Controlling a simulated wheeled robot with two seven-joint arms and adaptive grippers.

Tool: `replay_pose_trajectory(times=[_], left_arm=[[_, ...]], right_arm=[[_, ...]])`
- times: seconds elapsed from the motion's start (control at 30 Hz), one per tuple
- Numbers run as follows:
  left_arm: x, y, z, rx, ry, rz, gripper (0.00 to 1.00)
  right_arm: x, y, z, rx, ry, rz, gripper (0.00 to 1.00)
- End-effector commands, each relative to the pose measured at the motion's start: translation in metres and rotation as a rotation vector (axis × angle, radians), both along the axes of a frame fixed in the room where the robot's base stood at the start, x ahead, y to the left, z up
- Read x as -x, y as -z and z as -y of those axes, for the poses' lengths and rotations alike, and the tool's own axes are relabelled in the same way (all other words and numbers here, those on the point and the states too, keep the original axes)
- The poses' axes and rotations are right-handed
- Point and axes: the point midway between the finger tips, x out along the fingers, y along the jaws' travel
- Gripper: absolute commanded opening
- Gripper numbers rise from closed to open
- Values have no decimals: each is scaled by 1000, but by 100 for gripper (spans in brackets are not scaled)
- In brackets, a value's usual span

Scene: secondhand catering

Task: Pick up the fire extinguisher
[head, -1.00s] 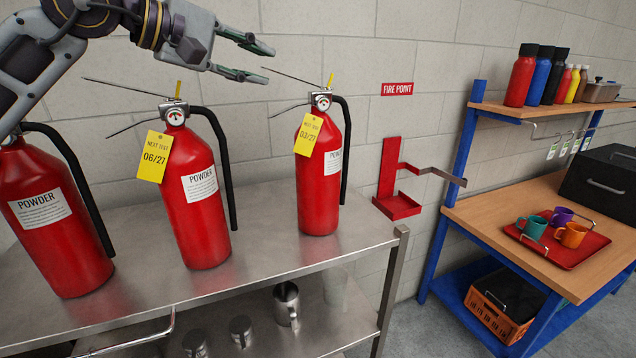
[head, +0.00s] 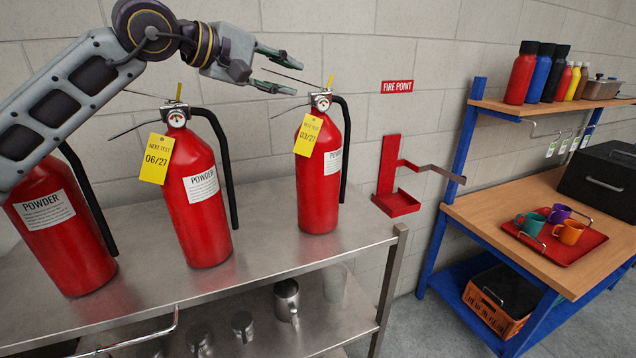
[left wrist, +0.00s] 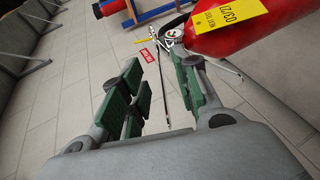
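Three red powder fire extinguishers stand upright on a steel table: the left one (head: 66,245), the middle one tagged 06/27 (head: 194,225) and the right one tagged 03/27 (head: 317,205). My arm covers the top of the left one. My left gripper (head: 290,73) is open and empty, left of and slightly above the head of the right extinguisher. In the left wrist view, its green-padded fingers (left wrist: 160,82) are spread apart. The right extinguisher's red body (left wrist: 225,28) and gauge lie beyond the right finger. My right gripper is out of view.
The steel table (head: 275,252) has free room between the extinguishers, and metal jugs stand below. A red wall bracket (head: 392,180) sits under a FIRE POINT sign (head: 397,87). A blue-framed bench (head: 500,215) holds a red tray (head: 568,255) with mugs.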

Motion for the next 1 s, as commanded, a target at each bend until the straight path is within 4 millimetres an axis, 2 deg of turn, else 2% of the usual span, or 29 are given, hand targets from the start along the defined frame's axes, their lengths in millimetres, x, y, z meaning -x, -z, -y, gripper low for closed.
replay_pose_trajectory(times=[0.6,1.0], left_arm=[[-29,12,34,0,1,-2,31],[-32,15,36,1,1,-1,31]], right_arm=[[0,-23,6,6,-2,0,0],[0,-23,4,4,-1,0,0]])
